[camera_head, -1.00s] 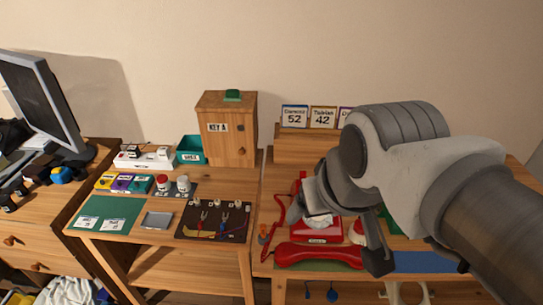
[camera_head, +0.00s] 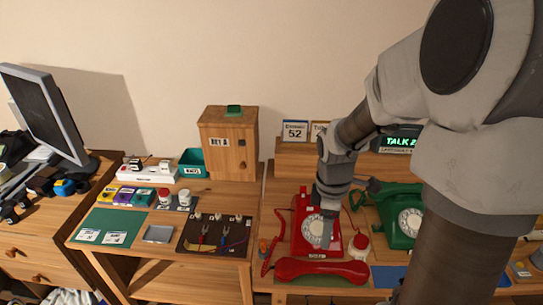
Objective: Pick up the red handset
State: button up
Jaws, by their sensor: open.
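The red handset (camera_head: 322,269) lies across the front of the right table, in front of the red dial phone (camera_head: 302,226). A coiled red cord (camera_head: 278,235) runs along the phone's left side. My gripper (camera_head: 326,236) points down over the red phone's dial, behind the handset and apart from it. It is empty, and my arm hides part of the phone. The gap between the fingers is hard to see from here.
A green dial phone (camera_head: 402,222) stands right of the red one, partly behind my arm. A small red-and-white round item (camera_head: 358,243) sits between them. The left table holds a dark tool board (camera_head: 213,234) and a wooden box (camera_head: 229,143).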

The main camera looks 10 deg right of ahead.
jog(key=w+d+n, duration=0.1)
jog(key=b, duration=0.2)
send_over(323, 266)
jog(key=shift+n, duration=0.4)
jog(key=f, duration=1.3)
jog(key=shift+w+a+f, duration=0.1)
jog(key=shift+w, duration=0.15)
jog(key=f, duration=0.3)
jog(key=f+b, duration=0.1)
jog(key=f, duration=0.1)
jog(key=shift+s+f, duration=0.1)
jog(key=shift+s, duration=0.15)
grip_shut()
